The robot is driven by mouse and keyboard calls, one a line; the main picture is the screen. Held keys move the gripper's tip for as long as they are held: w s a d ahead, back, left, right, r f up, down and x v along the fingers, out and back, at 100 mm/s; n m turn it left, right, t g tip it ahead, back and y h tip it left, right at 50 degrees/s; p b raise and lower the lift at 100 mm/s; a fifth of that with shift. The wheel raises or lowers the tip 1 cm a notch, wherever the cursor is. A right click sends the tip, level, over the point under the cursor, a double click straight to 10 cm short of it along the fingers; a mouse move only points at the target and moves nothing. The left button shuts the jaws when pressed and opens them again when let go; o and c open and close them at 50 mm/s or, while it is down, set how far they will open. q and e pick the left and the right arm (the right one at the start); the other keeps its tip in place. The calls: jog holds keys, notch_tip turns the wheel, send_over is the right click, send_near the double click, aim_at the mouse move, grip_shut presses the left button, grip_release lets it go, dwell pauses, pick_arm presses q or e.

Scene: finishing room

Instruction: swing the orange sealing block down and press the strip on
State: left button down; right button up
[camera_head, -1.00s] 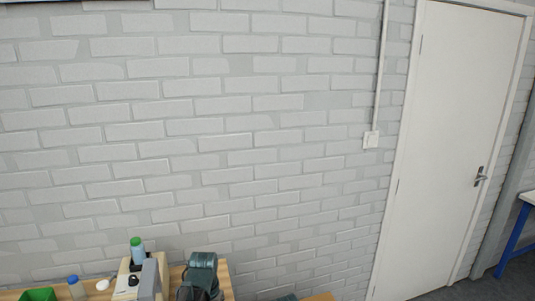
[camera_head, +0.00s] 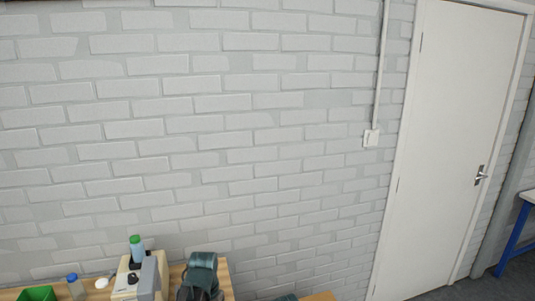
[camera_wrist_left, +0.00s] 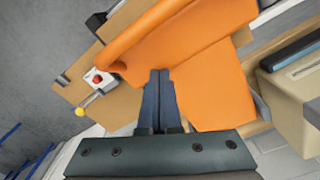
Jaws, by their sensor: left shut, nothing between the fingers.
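In the left wrist view a large orange piece (camera_wrist_left: 208,85) fills the middle and upper right, with a rounded fold or edge along its upper left. I take it for the orange sealing block, but its full shape is cut off by the frame. My left gripper (camera_wrist_left: 159,74) is shut and empty, its fingertips in front of the orange surface near its left edge. I cannot tell whether they touch it. I cannot make out the strip. My right gripper is in neither view.
In the wrist view a red button (camera_wrist_left: 97,79) and a yellow knob (camera_wrist_left: 80,112) sit left of the orange piece, by a brown board. The head view shows a green-capped bottle (camera_head: 137,251), a blue-capped bottle (camera_head: 75,287) and a green bin (camera_head: 37,294) at the bottom left.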

pick_arm(q)
jog(key=shift+f+b, duration=0.35)
jog(key=shift+f, duration=0.05)
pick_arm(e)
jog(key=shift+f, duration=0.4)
pick_arm(q)
jog(key=shift+r, duration=0.1)
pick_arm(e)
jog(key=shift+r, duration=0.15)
pick_arm(q)
notch_tip(320, 180, up, 7)
jog(key=p, duration=0.7)
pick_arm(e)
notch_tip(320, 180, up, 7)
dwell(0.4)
